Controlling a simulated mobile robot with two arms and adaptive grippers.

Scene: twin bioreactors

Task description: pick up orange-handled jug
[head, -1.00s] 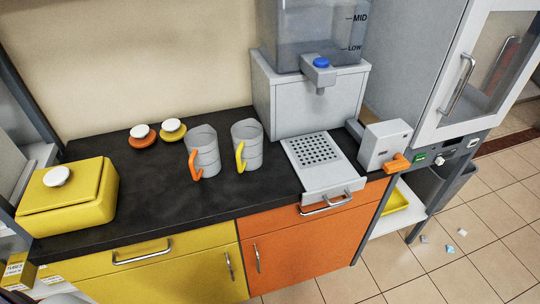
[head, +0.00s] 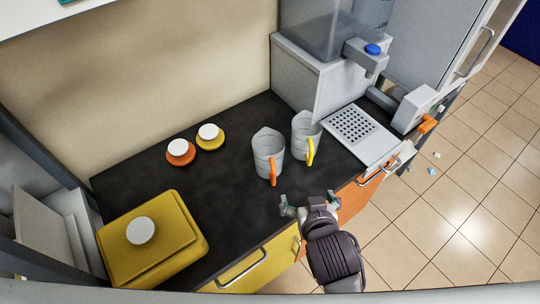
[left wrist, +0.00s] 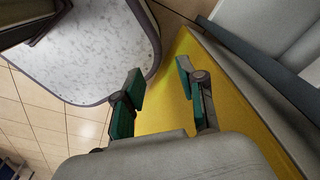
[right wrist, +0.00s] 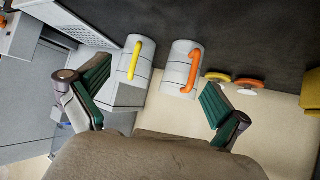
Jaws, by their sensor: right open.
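The orange-handled jug (head: 267,152) is clear grey and stands upright on the black counter, its orange handle toward the front. In the right wrist view the jug (right wrist: 181,69) lies ahead, between the fingers' lines and nearer the right-hand finger. My right gripper (head: 308,202) is open and empty at the counter's front edge, in front of the jug and apart from it. It also shows in the right wrist view (right wrist: 157,102). My left gripper (left wrist: 160,88) is open and empty in the left wrist view, over a yellow surface, away from the jug.
A yellow-handled jug (head: 306,135) stands close right of the orange-handled one. Orange (head: 180,152) and yellow (head: 210,137) lids with white knobs lie behind left. A yellow box (head: 150,240) stands at left. The dispenser (head: 318,80) and perforated tray (head: 352,126) are at right. Counter left of the jug is clear.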

